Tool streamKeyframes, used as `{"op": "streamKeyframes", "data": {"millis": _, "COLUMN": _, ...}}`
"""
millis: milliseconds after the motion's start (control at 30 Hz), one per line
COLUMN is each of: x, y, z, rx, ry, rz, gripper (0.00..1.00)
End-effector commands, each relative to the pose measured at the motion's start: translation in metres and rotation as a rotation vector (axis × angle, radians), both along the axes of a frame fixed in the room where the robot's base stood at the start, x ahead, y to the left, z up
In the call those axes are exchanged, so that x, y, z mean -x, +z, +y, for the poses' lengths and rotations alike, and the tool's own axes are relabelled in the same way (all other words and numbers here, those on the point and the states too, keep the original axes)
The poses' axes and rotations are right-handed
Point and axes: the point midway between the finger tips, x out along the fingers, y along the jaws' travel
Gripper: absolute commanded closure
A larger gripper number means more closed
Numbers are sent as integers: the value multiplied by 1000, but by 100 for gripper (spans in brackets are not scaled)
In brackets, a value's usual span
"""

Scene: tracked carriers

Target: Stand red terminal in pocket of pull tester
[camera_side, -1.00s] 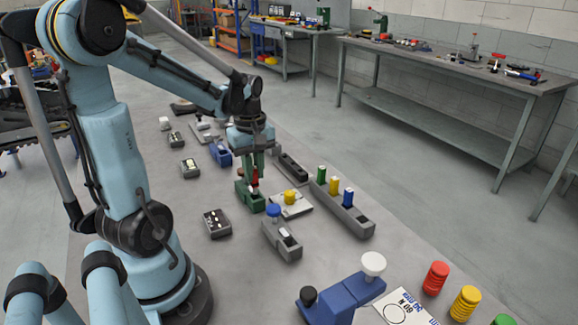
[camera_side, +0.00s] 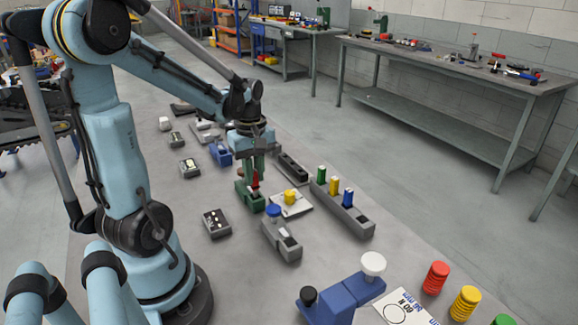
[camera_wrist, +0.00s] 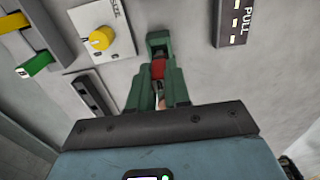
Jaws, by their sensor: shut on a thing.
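The red terminal (camera_wrist: 158,69) is gripped between the green fingers of my gripper (camera_wrist: 159,84); it also shows in the side view (camera_side: 255,180). My gripper (camera_side: 254,172) points down over a green block (camera_side: 247,199), which appears to be the pull tester. The terminal is upright at the block, its lower end at or just above the top. I cannot tell whether it is inside the pocket. In the wrist view the block (camera_wrist: 158,38) shows just beyond the terminal, and my fingers hide part of it.
A dark box marked PULL (camera_wrist: 236,18) lies near the block. A white plate with a yellow knob (camera_side: 291,197), a grey fixture with a blue knob (camera_side: 281,238) and a grey rack with coloured terminals (camera_side: 342,208) stand close on the right.

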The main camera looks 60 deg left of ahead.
Motion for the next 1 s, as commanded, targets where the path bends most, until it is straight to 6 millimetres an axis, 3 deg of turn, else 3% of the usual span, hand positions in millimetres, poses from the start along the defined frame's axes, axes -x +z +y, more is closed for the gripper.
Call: {"op": "streamKeyframes", "data": {"millis": 1000, "x": 0, "y": -12, "z": 0, "rx": 0, "ry": 0, "rz": 0, "gripper": 100}}
